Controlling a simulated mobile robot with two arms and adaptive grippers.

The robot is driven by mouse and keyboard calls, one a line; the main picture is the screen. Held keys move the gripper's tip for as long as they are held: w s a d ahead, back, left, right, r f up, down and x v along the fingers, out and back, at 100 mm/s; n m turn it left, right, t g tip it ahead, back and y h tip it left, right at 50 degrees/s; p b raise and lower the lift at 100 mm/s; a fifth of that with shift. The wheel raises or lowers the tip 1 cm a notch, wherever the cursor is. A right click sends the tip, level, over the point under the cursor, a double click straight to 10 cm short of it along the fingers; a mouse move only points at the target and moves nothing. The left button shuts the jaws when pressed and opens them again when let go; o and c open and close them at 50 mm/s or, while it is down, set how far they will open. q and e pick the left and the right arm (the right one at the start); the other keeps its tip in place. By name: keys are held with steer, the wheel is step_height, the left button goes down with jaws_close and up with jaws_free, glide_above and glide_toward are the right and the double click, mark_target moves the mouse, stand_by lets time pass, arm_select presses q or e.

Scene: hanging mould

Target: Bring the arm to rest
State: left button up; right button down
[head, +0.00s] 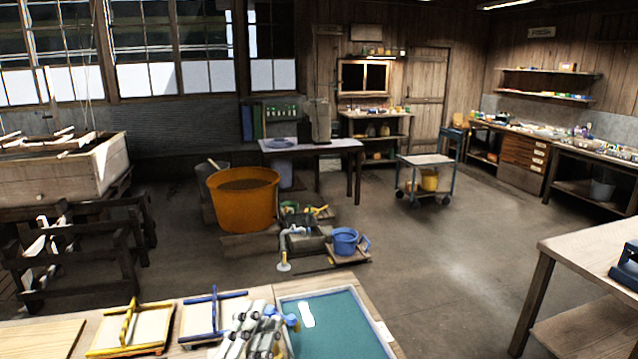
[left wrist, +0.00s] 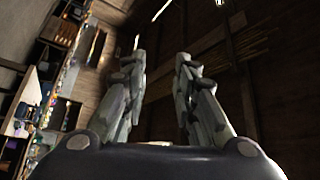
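My left gripper (head: 262,322) shows at the bottom of the head view, in front of the bench, between a blue-edged frame (head: 213,312) and a teal panel (head: 335,325). In the left wrist view the left gripper (left wrist: 160,57) has its two grey fingers spread apart with nothing between them. That view looks past the fingers at dark wooden boards and the room turned on its side. My right gripper is in neither view.
The near bench also holds a yellow-edged frame (head: 130,330). A wooden vat (head: 110,172) with cords above it stands at the left. A table (head: 590,255) is at the right; open floor lies between.

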arm_select(q)
steer(key=s+a+f+n+g+y, duration=0.3)
steer(key=s+a+f+n+g, duration=0.15)
steer(key=f, duration=0.45)
steer(key=s+a+f+n+g+y, duration=0.35)
steer(key=a+f+n, duration=0.25)
steer(key=f, duration=0.3)
steer(key=s+f+n+g+h, duration=0.1)
steer(key=s+f+g, duration=0.3)
steer(key=s+f, duration=0.3)
steer(key=s+f+n+g, duration=0.2)
steer(key=s+f+g, duration=0.25)
steer(key=s, duration=0.45)
step_height(320, 180, down, 28)
steer(key=s+g+b, duration=0.2)
steer(key=s, duration=0.1)
steer(key=s+a+f+b, duration=0.2)
steer(key=s+f, duration=1.4)
steer(key=f, duration=0.2)
steer(key=shift+a+f+g, duration=0.15)
steer(key=shift+a+g, duration=0.25)
steer(key=shift+g, duration=0.05)
steer(key=shift+m, duration=0.25)
